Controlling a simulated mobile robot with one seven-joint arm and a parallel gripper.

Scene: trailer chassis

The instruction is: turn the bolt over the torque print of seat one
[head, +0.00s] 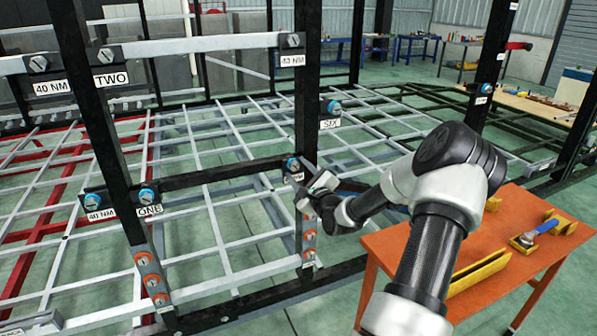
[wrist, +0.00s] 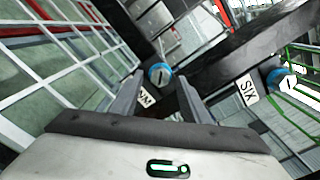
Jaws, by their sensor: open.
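A bar joins the plate marked ONE (head: 149,211) to the middle upright. Two blue-collared bolts are at the bar's left end: one over a 40 NM print (head: 102,214), one (head: 147,195) by the word ONE. Another blue-collared bolt (head: 292,163) is at the bar's right end, over a partly hidden print. My gripper (head: 312,190) is open just in front of this right-end bolt. In the wrist view, a slotted bolt head (wrist: 160,75) shows between and beyond the fingertips (wrist: 160,86), with a print ending in NM (wrist: 144,97) below. I cannot tell whether the fingers touch it.
A bolt (head: 333,107) over the SIX print (head: 330,124) is up and right on the same upright; SIX also shows in the wrist view (wrist: 248,90). Plate TWO (head: 110,79) is higher. An orange table (head: 400,250) with tools stands right.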

